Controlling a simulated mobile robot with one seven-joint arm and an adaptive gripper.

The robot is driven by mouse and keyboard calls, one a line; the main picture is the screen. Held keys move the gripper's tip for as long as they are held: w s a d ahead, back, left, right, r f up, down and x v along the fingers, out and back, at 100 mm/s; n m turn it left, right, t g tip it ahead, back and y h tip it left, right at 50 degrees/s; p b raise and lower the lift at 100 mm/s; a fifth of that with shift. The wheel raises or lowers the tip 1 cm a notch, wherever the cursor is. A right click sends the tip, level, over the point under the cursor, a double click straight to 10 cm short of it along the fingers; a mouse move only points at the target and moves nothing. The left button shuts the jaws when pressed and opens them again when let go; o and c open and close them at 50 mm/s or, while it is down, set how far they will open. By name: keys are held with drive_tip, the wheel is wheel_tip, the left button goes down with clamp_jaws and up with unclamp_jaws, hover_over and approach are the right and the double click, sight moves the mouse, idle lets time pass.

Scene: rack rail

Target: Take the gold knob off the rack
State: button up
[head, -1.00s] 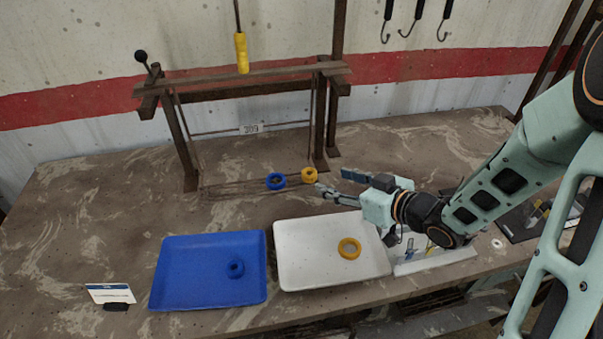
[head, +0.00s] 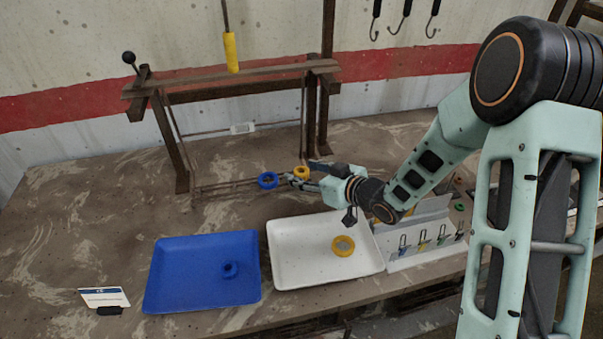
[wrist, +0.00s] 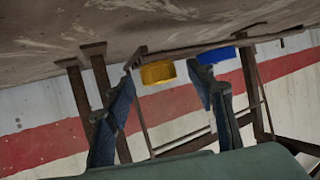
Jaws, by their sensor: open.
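The gold knob (head: 302,171) is on the low rail of the rack (head: 226,187), just right of the blue knob (head: 268,180). My gripper (head: 300,174) is open and has come in from the right at rail height. Its fingers partly cover the gold knob in the head view. In the wrist view the gold knob (wrist: 157,73) shows between the two spread fingers, a little beyond the tips. The blue knob (wrist: 217,55) is partly behind the right finger there. I cannot tell whether a finger touches either knob.
A white tray (head: 292,270) holding a gold ring (head: 343,246) and a blue tray (head: 180,287) holding a blue ring (head: 229,269) lie in front. A clear holder (head: 420,257) with several small tools stands to the right. A yellow-handled tool (head: 231,52) hangs above the rack.

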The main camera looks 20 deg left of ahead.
drive_tip(key=shift+c, duration=0.3)
drive_tip(key=c, duration=1.2)
drive_tip(key=shift+r, duration=0.2)
